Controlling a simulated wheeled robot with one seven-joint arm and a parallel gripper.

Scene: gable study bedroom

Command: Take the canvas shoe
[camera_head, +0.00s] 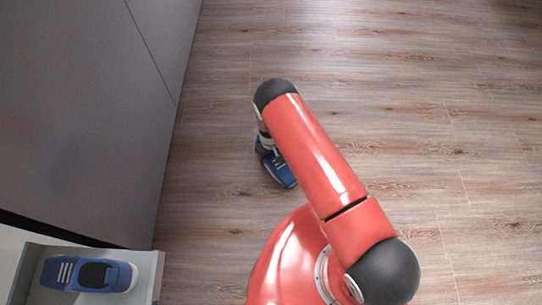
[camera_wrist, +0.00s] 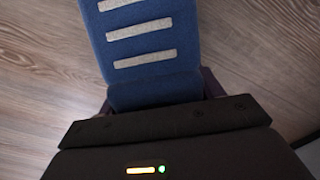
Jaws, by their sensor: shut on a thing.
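A blue canvas shoe (camera_head: 280,172) with light strips shows beyond the end of my arm in the head view, above or on the wood floor; I cannot tell which. In the wrist view the shoe (camera_wrist: 145,45) fills the top middle, its strips running across it. My gripper (camera_wrist: 158,95) is shut on this shoe, with dark finger parts at both its sides. The part of the shoe nearest the gripper is hidden by the dark gripper body. In the head view my arm covers most of the gripper.
A second blue shoe (camera_head: 95,275) with light strips lies in a grey open tray or drawer (camera_head: 148,264) at the lower left. A tall grey cabinet front (camera_head: 80,110) stands along the left. The wood floor (camera_head: 430,120) to the right is clear.

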